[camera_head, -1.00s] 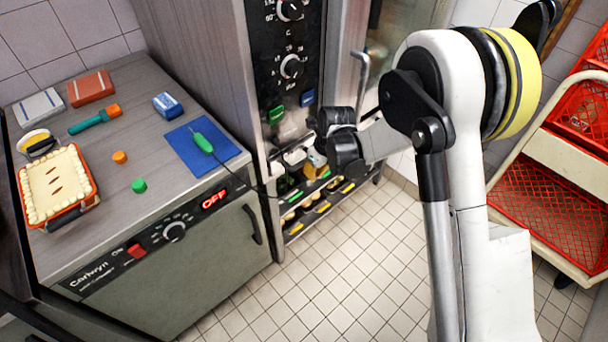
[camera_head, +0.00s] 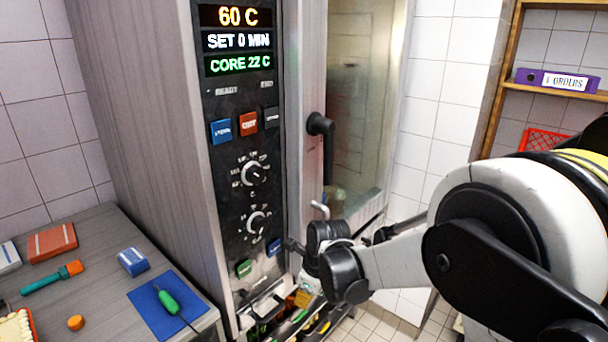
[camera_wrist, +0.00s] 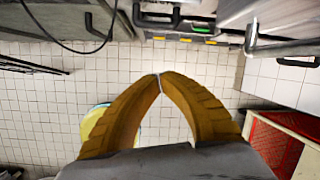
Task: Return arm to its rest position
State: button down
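My gripper (camera_wrist: 160,77) shows in the wrist view with its two ribbed yellow-brown fingers bowed and their tips meeting. Nothing is seen held between them, and tiled floor shows through the gap. In the head view my white and black arm reaches in from the right. Its wrist is in front of the lower part of the oven (camera_head: 240,110); the fingers cannot be made out clearly there.
The oven door handle (camera_head: 318,124) stands out near the arm. A counter (camera_head: 95,295) at left holds a blue mat (camera_head: 150,313) with a green probe. A red crate (camera_wrist: 275,145) is at right in the wrist view.

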jog(key=s+d+r+n+t+h, duration=0.1)
jog(key=s+d+r+n+t, duration=0.2)
jog(key=s+d+r+n, duration=1.15)
jog(key=s+d+n+t+h, duration=0.1)
jog(key=s+d+n, duration=0.3)
jog(key=s+n, duration=0.3)
jog(key=shift+s+d+r+n+t, duration=0.2)
jog(key=shift+s+d+n+t, duration=0.2)
jog(key=shift+n, duration=0.45)
